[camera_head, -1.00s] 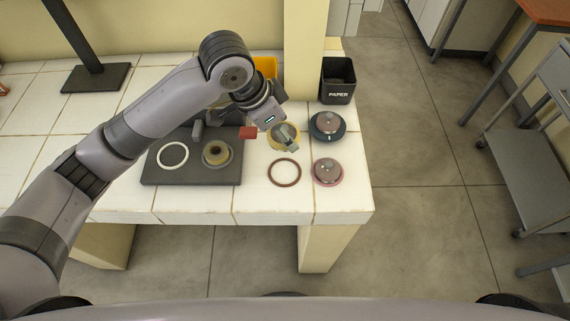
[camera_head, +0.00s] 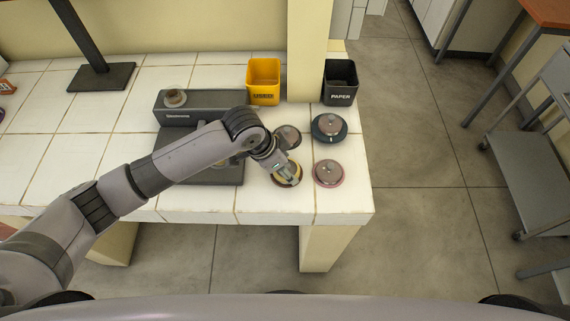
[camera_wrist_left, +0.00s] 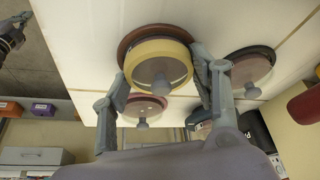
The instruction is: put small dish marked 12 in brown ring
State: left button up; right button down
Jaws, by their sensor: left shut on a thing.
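My left gripper (camera_head: 290,178) is over the brown ring (camera_head: 286,187) near the table's front edge. In the left wrist view its two fingers (camera_wrist_left: 160,82) are shut on the sides of a small round dish (camera_wrist_left: 160,52) with a pale yellow rim and a grey knob. The brown ring (camera_wrist_left: 124,46) shows past the dish's upper left edge. The dish lies over the ring; I cannot tell whether it rests in it or is just above. No number on the dish can be read.
Close by stand a brown-grey lidded dish (camera_head: 288,138), a dark blue-rimmed dish (camera_head: 328,128) and a pink-rimmed dish (camera_head: 328,173). Behind are a yellow bin (camera_head: 263,82), a black PAPER bin (camera_head: 340,82) and a grey device (camera_head: 205,108). My arm partly covers the dark mat (camera_head: 215,176).

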pick_arm(q)
jog(key=o, duration=0.9)
jog(key=shift+f, duration=0.1)
jog(key=b+v, duration=0.1)
jog(key=v, duration=1.1)
jog(key=shift+s+d, duration=0.1)
